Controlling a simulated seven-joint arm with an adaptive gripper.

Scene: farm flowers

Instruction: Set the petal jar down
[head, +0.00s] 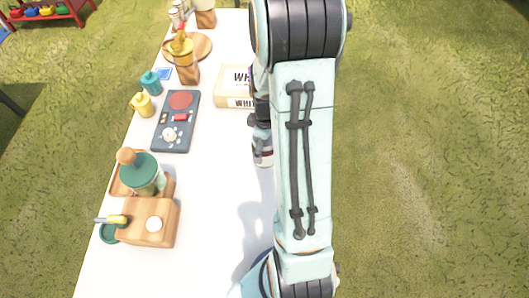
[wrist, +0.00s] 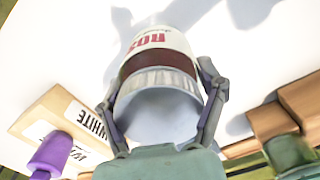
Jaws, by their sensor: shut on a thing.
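The petal jar (wrist: 155,45) has a grey ribbed lid, dark red contents and a white label with red letters starting "ROS". My gripper (wrist: 163,76) is shut on it, one finger on each side near the lid. In the head view the jar (head: 263,153) shows only in part, left of my arm and over the white table (head: 222,180). My gripper (head: 262,117) is mostly hidden there behind the arm. I cannot tell whether the jar's base touches the table.
A cardboard box (head: 234,88) labelled "WH..." stands just behind the jar. A wooden box (head: 147,222) and a green-lidded jar (head: 140,170) stand front left. The table's middle front is clear.

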